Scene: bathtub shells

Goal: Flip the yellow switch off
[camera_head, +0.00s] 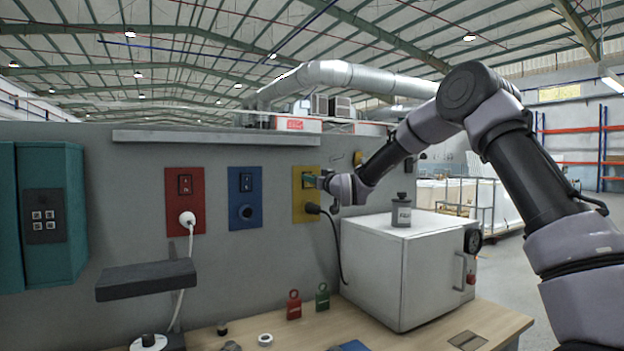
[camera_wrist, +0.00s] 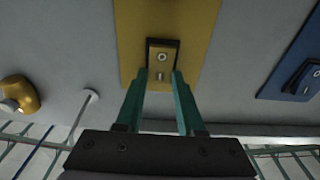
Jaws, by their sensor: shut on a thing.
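The yellow panel (camera_head: 299,205) is on the grey wall, left of the white box. It fills the top middle of the wrist view (camera_wrist: 205,28). I cannot tell which way the switch is set.
A black plug (camera_head: 312,208) with a hanging cable sits low on the yellow panel. A blue panel (camera_head: 236,188) and red panel (camera_head: 177,215) are to the left. The white box (camera_head: 375,265) with a grey canister (camera_head: 401,212) stands below my arm. A shelf (camera_head: 215,137) juts out above.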

